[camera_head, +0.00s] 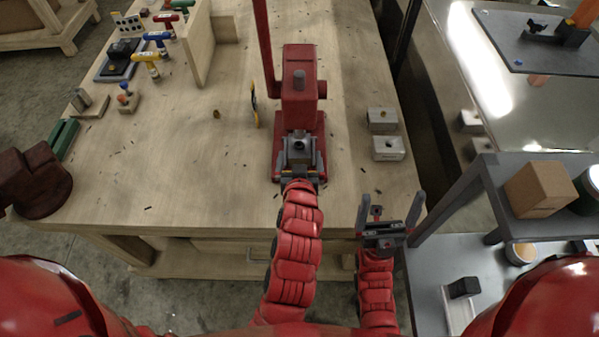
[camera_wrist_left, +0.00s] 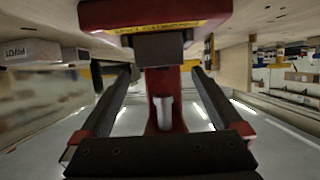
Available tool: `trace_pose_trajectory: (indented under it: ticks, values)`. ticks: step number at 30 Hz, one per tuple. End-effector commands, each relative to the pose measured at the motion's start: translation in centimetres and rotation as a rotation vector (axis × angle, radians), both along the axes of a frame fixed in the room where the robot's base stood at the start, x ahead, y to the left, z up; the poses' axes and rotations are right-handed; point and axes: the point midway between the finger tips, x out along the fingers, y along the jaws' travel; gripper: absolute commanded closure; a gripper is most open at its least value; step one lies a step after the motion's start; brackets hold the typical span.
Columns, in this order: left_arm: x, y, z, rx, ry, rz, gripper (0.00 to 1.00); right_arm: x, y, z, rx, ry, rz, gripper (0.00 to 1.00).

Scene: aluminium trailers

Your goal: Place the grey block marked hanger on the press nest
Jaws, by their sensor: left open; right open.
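The red press (camera_head: 300,95) stands in the middle of the wooden bench. Its red base with a yellow label (camera_wrist_left: 165,25) shows at the top of the left wrist view, which looks upside down. A grey block (camera_head: 299,144) sits at the press nest in front of the column. A dark block face shows there in the left wrist view (camera_wrist_left: 160,48); I read no marking on it, and cannot separate block from nest. My left gripper (camera_head: 300,160) is open, its fingers on either side of this spot. My right gripper (camera_head: 390,212) is open and empty at the bench's front edge.
Two light grey blocks (camera_head: 388,148) (camera_head: 382,119) lie right of the press; one marked PIVOT (camera_wrist_left: 30,52) shows in the left wrist view. Coloured-handled tools (camera_head: 157,40) stand at the back left. A grey shelf with a cardboard box (camera_head: 540,188) is at right. The bench left of the press is mostly clear.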

Motion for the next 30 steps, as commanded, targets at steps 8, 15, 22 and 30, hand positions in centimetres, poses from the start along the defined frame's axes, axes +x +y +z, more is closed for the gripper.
trace_pose_trajectory:
  ticks: [8,15,22,30]
  values:
    - [-4.5,-0.1,2.3,0.003,0.008,-0.003,0.00,0.0,0.0,1.0,0.000,0.000,0.000,0.00]
    - [-6.0,0.0,2.7,0.000,0.002,-0.001,0.00,0.0,0.0,2.3,0.000,0.000,0.000,0.00]
    - [-6.1,0.0,2.5,0.000,0.001,0.000,0.00,0.0,0.0,2.3,0.000,0.000,0.000,0.00]
    - [-6.1,0.0,2.5,0.000,0.001,0.000,0.00,0.0,0.0,2.3,0.000,0.000,0.000,0.00]
